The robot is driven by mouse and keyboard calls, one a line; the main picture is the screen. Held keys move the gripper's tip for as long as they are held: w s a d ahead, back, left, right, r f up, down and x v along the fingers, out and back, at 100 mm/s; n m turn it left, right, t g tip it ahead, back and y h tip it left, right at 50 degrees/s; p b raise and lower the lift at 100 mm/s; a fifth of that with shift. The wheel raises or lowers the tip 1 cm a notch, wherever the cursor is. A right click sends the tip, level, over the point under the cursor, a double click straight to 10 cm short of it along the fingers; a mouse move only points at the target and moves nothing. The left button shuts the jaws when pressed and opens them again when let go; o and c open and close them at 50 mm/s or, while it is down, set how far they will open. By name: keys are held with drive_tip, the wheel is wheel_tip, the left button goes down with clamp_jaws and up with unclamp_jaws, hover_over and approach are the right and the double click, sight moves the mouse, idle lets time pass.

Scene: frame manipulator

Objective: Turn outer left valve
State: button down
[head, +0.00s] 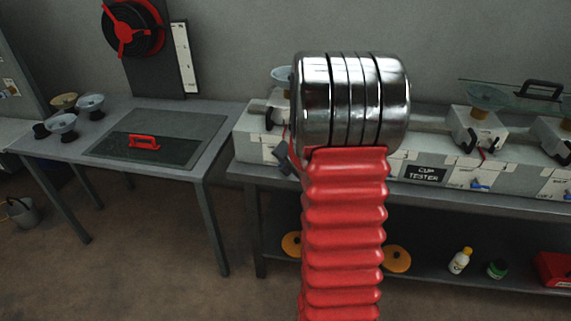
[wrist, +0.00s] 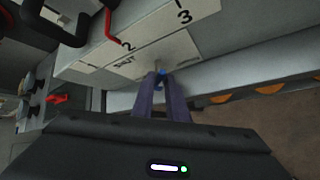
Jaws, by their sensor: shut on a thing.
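My gripper (wrist: 158,79) has its two dark fingers closed around a small blue valve handle (wrist: 161,71) on the front face of a white unit. Only a little of the blue handle shows between the fingertips. In the head view this white unit (head: 252,150) stands at the left end of the bench, and my red and chrome arm hides most of it and of the gripper. Two other blue valve handles show farther right in the head view, one below the middle unit (head: 480,186) and one at the right edge (head: 567,196).
A "CUP TESTER" sign (head: 426,174) is on the bench front. Black and red handles (wrist: 108,20) stick out close to my gripper in the wrist view. A side table (head: 205,150) with cups and a red-handled lid (head: 144,142) stands left. Bottles (head: 460,261) are on the lower shelf.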

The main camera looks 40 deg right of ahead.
drive_tip(key=shift+s+f, duration=0.2)
drive_tip(key=shift+f, duration=0.15)
drive_tip(key=c, duration=2.1)
unclamp_jaws()
drive_tip(key=o, duration=0.3)
drive_tip(key=shift+r, duration=0.1)
drive_tip(key=shift+o, duration=0.3)
drive_tip(key=shift+w+r, duration=0.1)
drive_tip(key=shift+r, duration=0.1)
drive_tip(key=v, duration=1.3)
drive_tip(key=shift+s+a, duration=0.15)
drive_tip(key=shift+s, duration=0.05)
drive_tip(key=shift+r, duration=0.15)
